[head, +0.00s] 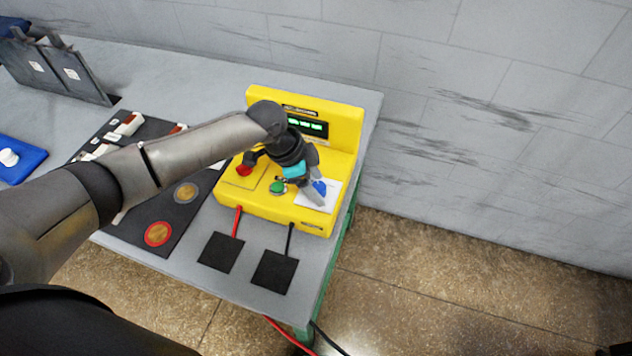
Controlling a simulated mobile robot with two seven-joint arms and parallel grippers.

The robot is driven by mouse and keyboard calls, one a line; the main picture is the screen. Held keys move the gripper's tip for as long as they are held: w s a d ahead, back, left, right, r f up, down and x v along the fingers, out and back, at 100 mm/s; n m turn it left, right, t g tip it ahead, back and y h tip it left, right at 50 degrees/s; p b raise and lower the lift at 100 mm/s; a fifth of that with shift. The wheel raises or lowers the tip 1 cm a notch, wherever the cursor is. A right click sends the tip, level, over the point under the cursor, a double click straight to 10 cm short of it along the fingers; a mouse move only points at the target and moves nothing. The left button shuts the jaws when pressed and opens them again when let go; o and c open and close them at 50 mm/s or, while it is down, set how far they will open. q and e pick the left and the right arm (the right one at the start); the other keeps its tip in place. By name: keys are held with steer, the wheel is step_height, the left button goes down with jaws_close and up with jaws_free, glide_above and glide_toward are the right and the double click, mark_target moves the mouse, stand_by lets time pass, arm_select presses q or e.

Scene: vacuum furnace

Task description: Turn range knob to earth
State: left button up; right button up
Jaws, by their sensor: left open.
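A yellow tester (345,130) with a lit green display (308,126) stands on the grey bench. A blue knob (321,187) sits on a white plate (327,202) at the right of its lower front face. My left gripper (312,191) reaches over the tester from the left, pointing down at the white plate. It is open, with a grey finger right beside the blue knob. I cannot tell whether they touch. The gripper hides part of the knob and plate, and the knob's markings are unreadable. My right gripper is not in view.
A green button (277,187) and a red button (244,170) sit left of the knob. Red and black leads run from the tester to two black pads (274,272). A dark mat (180,216) lies left. A wall stands behind.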

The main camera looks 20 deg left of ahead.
arm_select(q)
jaws_close()
stand_by(0.5)
